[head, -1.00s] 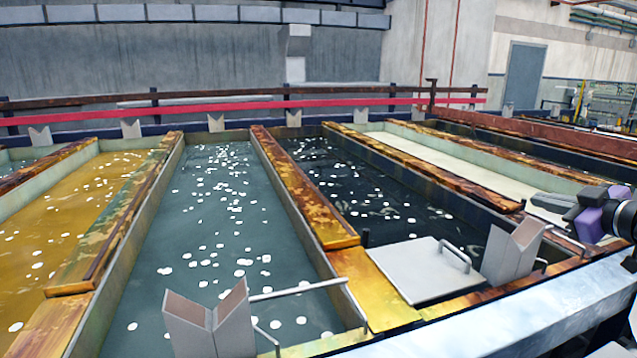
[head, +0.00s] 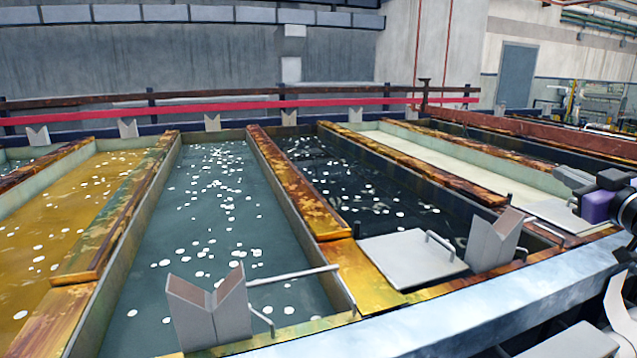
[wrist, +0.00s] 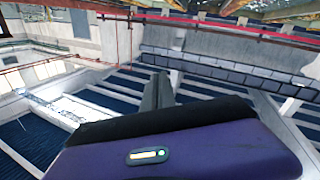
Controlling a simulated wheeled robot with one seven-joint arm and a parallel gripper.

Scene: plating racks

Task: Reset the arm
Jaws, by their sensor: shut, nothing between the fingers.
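My gripper shows in the wrist view as dark grey fingers (wrist: 157,92) beyond a purple and black housing. The fingers are together with nothing between them. They point out over open space, with walls and beams behind, and touch nothing. In the head view part of my arm, purple and black, shows at the right edge, above the silver rail; the fingertips are hard to make out there.
Long tanks lie ahead: one of yellow liquid (head: 75,215), one grey-green (head: 215,200), one dark (head: 375,190). V-shaped grey supports (head: 210,312) (head: 492,240) and a flat grey lid (head: 412,260) stand at the near edge. A silver rail (head: 450,318) runs in front.

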